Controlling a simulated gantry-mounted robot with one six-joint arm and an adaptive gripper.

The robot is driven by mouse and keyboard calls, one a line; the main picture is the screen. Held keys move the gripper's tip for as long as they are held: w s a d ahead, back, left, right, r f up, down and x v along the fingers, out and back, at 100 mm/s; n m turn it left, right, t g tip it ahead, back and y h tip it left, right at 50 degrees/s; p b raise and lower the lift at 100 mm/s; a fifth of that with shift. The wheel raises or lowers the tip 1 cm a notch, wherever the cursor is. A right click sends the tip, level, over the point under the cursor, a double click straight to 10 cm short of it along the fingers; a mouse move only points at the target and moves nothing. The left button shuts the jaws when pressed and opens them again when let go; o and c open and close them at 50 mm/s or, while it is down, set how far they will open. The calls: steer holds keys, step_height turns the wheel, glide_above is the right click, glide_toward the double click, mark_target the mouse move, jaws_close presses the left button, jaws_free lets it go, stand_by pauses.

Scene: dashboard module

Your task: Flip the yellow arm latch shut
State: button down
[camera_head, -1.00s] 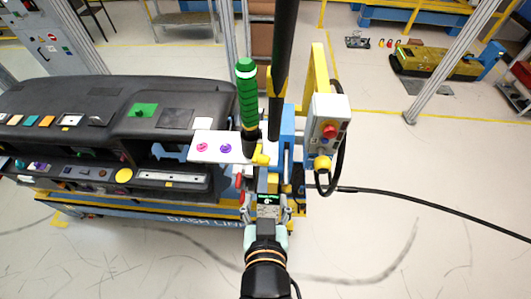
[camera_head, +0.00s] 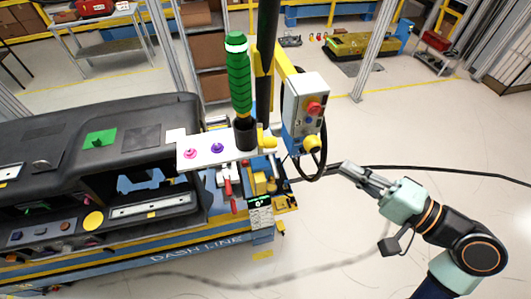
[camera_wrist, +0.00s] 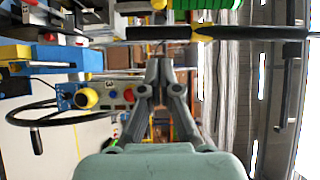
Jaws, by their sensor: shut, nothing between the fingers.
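Yellow parts stand at the right end of the dashboard cart in the head view: a yellow block (camera_head: 260,184) low beside red handles, and a yellow knob-like piece (camera_head: 268,142) next to the black tool holder. I cannot tell for sure which one is the arm latch, or how it is set. My gripper (camera_head: 346,168) is shut and empty, to the right of the cart and clear of it, pointing left toward the control box. In the wrist view my gripper (camera_wrist: 160,68) shows closed fingers with nothing between them.
A control box (camera_head: 303,103) with a red button hangs on a yellow arm (camera_head: 285,66); its black cable crosses the floor behind my gripper. The dashboard (camera_head: 60,140) fills the left. Floor at right is open.

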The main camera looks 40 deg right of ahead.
steer(key=shift+s+d, duration=0.1)
steer(key=w+a+p, duration=0.3)
steer(key=w+a, duration=0.2)
steer(key=w, duration=0.7)
steer(key=shift+w, duration=0.15)
stand_by(0.3)
